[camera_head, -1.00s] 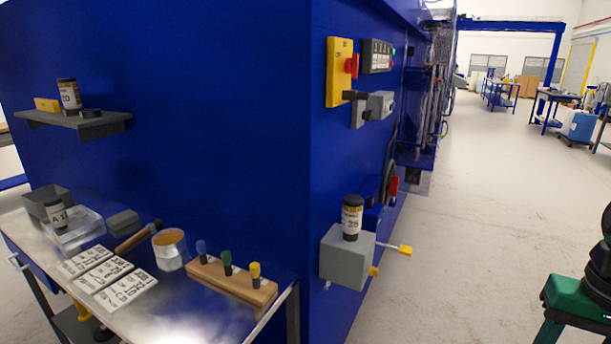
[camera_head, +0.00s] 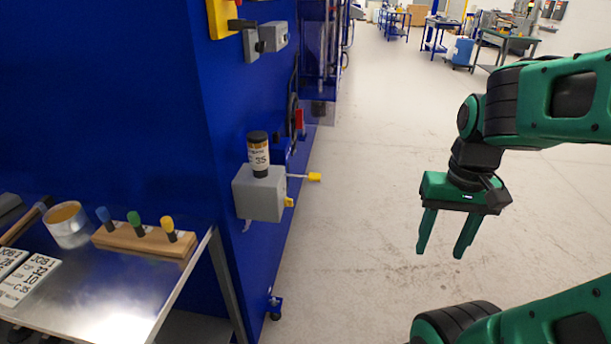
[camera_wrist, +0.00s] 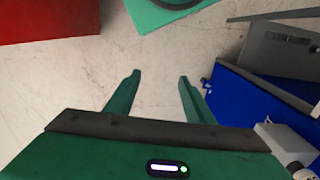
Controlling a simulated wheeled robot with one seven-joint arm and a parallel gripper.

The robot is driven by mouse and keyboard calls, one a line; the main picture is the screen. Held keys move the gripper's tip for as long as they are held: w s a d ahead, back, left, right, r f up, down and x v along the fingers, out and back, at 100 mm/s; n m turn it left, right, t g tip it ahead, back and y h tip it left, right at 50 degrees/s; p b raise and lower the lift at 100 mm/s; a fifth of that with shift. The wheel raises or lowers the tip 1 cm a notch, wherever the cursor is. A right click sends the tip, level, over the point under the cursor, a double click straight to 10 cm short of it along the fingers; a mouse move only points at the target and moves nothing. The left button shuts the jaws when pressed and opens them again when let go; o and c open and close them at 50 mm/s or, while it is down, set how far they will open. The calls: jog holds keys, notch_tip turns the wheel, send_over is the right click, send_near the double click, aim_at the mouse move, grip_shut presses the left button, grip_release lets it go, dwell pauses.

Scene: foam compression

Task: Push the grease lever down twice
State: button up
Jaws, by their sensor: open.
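The grease lever (camera_head: 301,177) is a thin rod with a yellow tip that sticks out to the right from a grey box on the side of the blue machine. A dark cartridge (camera_head: 258,153) with a pale label stands on the grey box (camera_head: 259,194). My gripper (camera_head: 440,252) is open and empty, pointing down over bare floor, well to the right of the lever and apart from it. In the wrist view my two green fingers (camera_wrist: 157,85) are spread with only floor between them. Part of the grey box (camera_wrist: 283,143) shows at that view's lower right; the lever is not clear there.
A metal table (camera_head: 118,290) with a wooden block of coloured pegs (camera_head: 143,240) stands at the left. A yellow panel (camera_head: 222,18) and a grey switch (camera_head: 273,37) are above the box. The floor (camera_head: 360,230) between box and gripper is clear.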

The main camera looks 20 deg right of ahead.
grip_shut()
dwell(1.5)
